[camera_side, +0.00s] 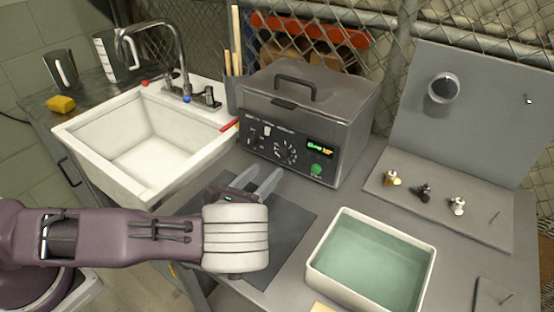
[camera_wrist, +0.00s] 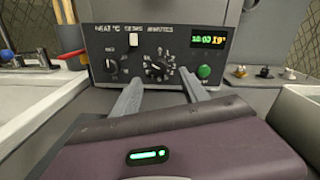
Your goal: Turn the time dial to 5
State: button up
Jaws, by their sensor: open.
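The tank is a grey box with a lid and a black handle, and its control panel faces my gripper. The time dial (camera_side: 285,149) is the larger black knob in the middle of the panel, ringed by white marks; it also shows in the wrist view (camera_wrist: 159,68). Its exact setting is too small to read. My gripper (camera_side: 257,178) is open and empty in front of the panel and below the dial, apart from it. In the wrist view its two fingers (camera_wrist: 160,85) point toward the panel on either side of the dial.
A smaller heat knob (camera_wrist: 112,67), a white switch (camera_wrist: 133,39), a green button (camera_wrist: 204,71) and a lit display (camera_wrist: 208,40) share the panel. A sink (camera_side: 150,140) is left. A water-filled tray (camera_side: 318,262) and a board with small fittings (camera_side: 440,205) are right.

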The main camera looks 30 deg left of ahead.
aim_at(280, 156)
jog(key=w, duration=0.6)
jog(key=shift+w+a, duration=0.1)
jog(key=shift+w, duration=0.15)
grip_shut()
